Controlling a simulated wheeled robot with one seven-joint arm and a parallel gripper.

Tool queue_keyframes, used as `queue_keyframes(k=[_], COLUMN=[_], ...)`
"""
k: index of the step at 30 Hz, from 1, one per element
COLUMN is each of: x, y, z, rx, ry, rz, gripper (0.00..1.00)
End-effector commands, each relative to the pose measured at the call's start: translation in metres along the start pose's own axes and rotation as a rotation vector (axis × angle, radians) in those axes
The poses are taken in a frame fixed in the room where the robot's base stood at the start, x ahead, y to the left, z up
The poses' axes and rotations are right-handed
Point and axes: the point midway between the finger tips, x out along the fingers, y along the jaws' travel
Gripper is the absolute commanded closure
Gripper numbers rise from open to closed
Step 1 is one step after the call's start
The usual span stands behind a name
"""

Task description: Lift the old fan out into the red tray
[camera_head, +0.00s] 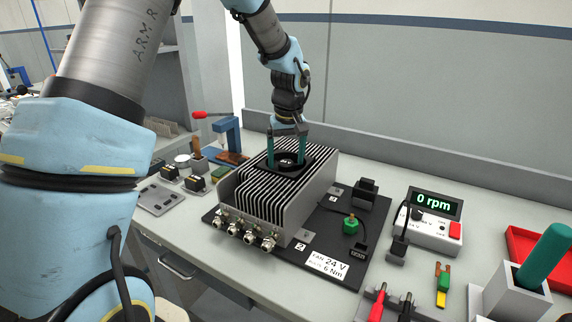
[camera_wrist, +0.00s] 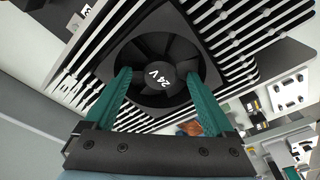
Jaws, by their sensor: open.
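The old fan (camera_head: 287,161) is a black square-framed fan seated on top of the grey finned heatsink housing (camera_head: 262,201). In the wrist view the fan (camera_wrist: 158,72) shows its round rotor with a "24 V" hub label. My gripper (camera_head: 286,152) is over the fan with its green fingers open, one on either side of the rotor. In the wrist view the gripper fingers (camera_wrist: 160,92) reach over the near part of the frame. I cannot tell whether they touch it. The red tray (camera_head: 530,250) is at the far right of the bench, partly hidden behind a green-handled tool.
A black base plate (camera_head: 345,225) carries the housing, a green connector (camera_head: 351,224) and a cable. A meter reading "0 rpm" (camera_head: 433,222) stands to the right. A grey holder (camera_head: 510,298) with the green handle stands in front of the tray. A blue clamp (camera_head: 229,138) stands behind left.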

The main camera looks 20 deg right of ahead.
Motion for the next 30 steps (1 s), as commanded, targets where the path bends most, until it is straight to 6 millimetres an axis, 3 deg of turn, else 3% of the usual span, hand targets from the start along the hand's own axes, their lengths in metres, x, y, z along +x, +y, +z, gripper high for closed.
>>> queue_keyframes(k=[8,27,30], x=[0.0023,0.0018,0.0014], y=[0.0000,0.0002,0.0004], z=[-0.0002,-0.0003,-0.0005], rx=[0.000,0.001,0.001], ry=[0.001,0.001,0.002], rz=[0.001,0.001,0.001], gripper=[0.14,0.85,0.91])
